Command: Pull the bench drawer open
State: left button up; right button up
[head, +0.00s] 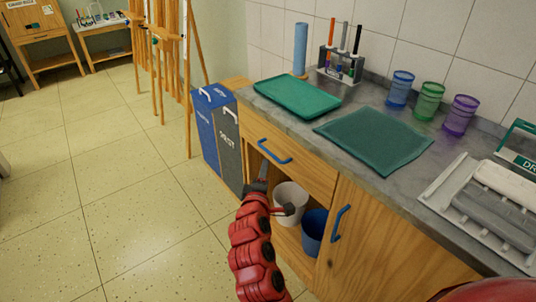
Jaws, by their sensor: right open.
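The bench drawer (306,174) is a light wood front under the grey counter, with a blue bar handle (275,152). The drawer front looks flush with the bench, so it appears closed. My right gripper (276,191), on a red arm from the bottom, is open and empty. It is below the handle and appears apart from it, in front of the open compartment. My left gripper is not in view.
Under the drawer stand a white bucket (291,196) and a blue bucket (313,232). A cabinet door with a blue handle (341,223) is to the right. Blue and grey bins (227,145) stand left of the drawer. Tiled floor at left is clear.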

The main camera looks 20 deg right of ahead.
aim_at(268, 150)
jog(key=shift+r+b+x, duration=0.2)
jog(key=shift+b+x, duration=0.7)
jog(key=shift+x, duration=4.95)
jog(key=shift+a, duration=0.1)
grip_shut()
